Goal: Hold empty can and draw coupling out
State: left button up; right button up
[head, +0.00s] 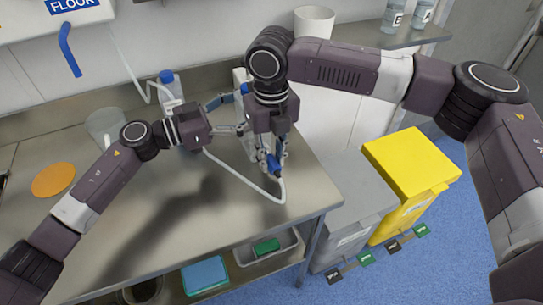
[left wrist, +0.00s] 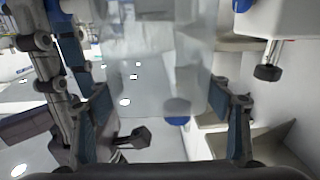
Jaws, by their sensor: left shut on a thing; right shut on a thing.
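The empty can (left wrist: 160,75) is a translucent body that fills the middle of the left wrist view, between the blue-padded fingers of my left gripper (left wrist: 160,120). In the head view my left gripper (head: 240,115) is shut on it from the left, and my right arm hides most of the can. My right gripper (head: 273,155) points down just in front and is shut on the blue coupling (head: 274,164). A white tube (head: 240,177) runs at the coupling and loops over the steel counter (head: 240,215). Whether the coupling still touches the can is hidden.
A blue-capped bottle (head: 168,82) and a clear beaker (head: 104,122) stand at the back of the counter. An orange disc (head: 54,180) lies at left. Grey (head: 352,190) and yellow (head: 412,170) bins stand right of the counter. The front counter is clear.

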aim_at(279, 176)
jog(key=o, duration=0.4)
grip_shut()
jog(key=shift+r+g, duration=0.15)
jog(key=shift+g, duration=0.25)
jog(key=shift+s+d, duration=0.2)
jog(key=shift+s, duration=0.4)
dwell(0.4)
jog(key=shift+s+d, duration=0.15)
jog(key=shift+s, duration=0.2)
jog(key=shift+s+d, duration=0.35)
jog(key=shift+s, duration=0.55)
dwell(0.5)
jog(key=shift+s+d, duration=0.2)
jog(key=shift+s, duration=0.4)
